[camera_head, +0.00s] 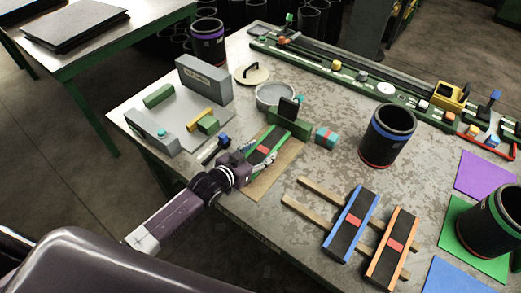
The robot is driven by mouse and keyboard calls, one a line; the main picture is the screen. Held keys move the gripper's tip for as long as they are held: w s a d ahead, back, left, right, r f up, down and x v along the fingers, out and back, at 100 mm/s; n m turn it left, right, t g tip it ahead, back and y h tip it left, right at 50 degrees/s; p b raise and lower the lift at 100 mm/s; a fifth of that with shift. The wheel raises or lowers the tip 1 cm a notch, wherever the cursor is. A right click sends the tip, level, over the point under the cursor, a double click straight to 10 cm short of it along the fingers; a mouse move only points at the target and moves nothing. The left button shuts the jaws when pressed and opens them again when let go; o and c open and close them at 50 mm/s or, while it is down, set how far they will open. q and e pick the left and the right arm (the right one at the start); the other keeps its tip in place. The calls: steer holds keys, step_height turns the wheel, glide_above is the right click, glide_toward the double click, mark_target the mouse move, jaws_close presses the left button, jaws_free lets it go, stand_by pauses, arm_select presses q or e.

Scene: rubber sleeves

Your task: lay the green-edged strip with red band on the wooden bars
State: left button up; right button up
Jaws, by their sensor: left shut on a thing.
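The green-edged black strip (270,141) with a red band lies on a tan board near the middle of the table. My left gripper (260,156) is shut on its near part, just by the red band. The fingers and wrist hide part of the strip's near end. Two wooden bars (318,189) lie to the right, nearer the front edge. A blue-edged strip (350,222) and an orange-edged strip (391,247), each with a red band, lie across the bars. The left ends of the bars are bare. My right gripper is not in view.
A green block (289,123) with a black upright part stands at the strip's far end, beside a round grey dish (275,95). A red-and-teal block (326,136) sits to the right. A black sleeve (388,136) stands behind the bars. A grey fixture (204,82) stands left.

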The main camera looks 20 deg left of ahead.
arm_select(q)
steer(key=shift+f, duration=0.2)
steer(key=o, duration=1.2)
steer(key=shift+c, duration=0.2)
